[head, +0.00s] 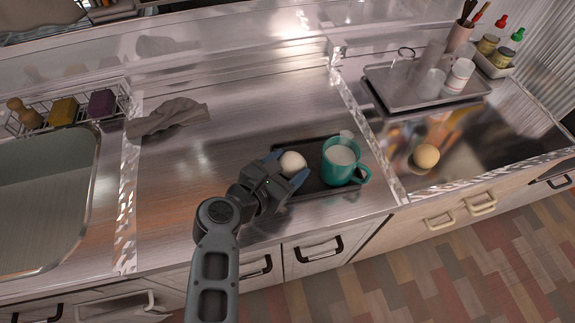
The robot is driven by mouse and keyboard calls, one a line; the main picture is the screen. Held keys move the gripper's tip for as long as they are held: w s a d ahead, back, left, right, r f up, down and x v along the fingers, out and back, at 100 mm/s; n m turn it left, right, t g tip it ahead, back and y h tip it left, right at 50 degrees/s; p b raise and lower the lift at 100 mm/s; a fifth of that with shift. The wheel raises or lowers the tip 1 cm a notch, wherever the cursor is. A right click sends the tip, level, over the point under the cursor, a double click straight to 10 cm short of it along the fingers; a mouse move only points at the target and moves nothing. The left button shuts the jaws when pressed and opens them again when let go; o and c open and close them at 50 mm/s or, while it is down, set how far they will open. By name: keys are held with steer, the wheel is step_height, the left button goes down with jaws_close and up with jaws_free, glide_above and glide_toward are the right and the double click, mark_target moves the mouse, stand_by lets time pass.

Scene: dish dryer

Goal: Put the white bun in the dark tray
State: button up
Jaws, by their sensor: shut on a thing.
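The white bun (292,163) is between the fingertips of my gripper (287,170), which is shut on it. The bun is over or at the left part of the dark tray (312,186). I cannot tell whether it touches the tray. The dark tray lies on the steel counter, and its left part is partly hidden by my gripper. A teal mug (341,160) with a pale inside stands on the right part of the tray, close to the bun.
A tan round bun (426,156) sits on the reflective surface to the right. A metal tray (440,98) with glasses stands behind it. A grey cloth (168,115) lies at the left, beside the sink (50,185). The counter between cloth and dark tray is clear.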

steer(key=shift+f, duration=0.2)
steer(key=shift+f, duration=0.15)
steer(key=o, duration=1.1)
steer(key=shift+r, duration=0.3)
steer(key=b+v, duration=0.2)
steer(key=v, duration=0.9)
steer(key=shift+s+a+f, duration=0.1)
steer(key=shift+a+f, duration=0.05)
steer(key=shift+s+a+r, duration=0.15)
steer(key=shift+s+r, duration=0.05)
steer(key=shift+s, duration=0.05)
